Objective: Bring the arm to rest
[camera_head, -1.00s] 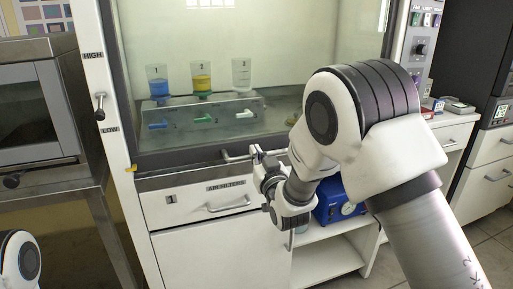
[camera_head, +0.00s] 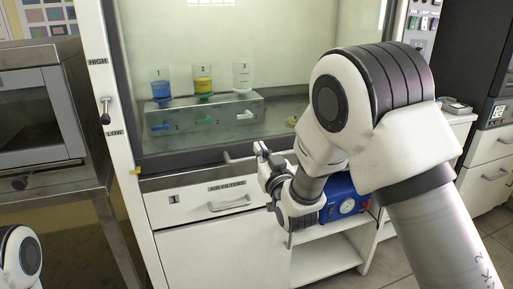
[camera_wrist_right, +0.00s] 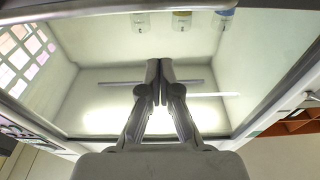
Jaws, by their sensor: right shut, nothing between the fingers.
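My right arm comes in from the right in the head view. Its gripper (camera_head: 261,150) is in front of the fume hood, near the handle bar at the hood's lower edge. I cannot tell whether it touches the bar. In the right wrist view the two fingers of this gripper (camera_wrist_right: 160,65) are together with nothing between them. Part of my left arm shows at the lower left corner of the head view, and its gripper is out of view.
The fume hood (camera_head: 135,165) holds a grey rack (camera_head: 215,118) with blue, yellow and clear containers. An oven (camera_head: 40,110) stands on a metal stand at left. A blue device (camera_head: 343,190) with a gauge sits on a shelf below my right arm. Open floor (camera_head: 400,275) lies at lower right.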

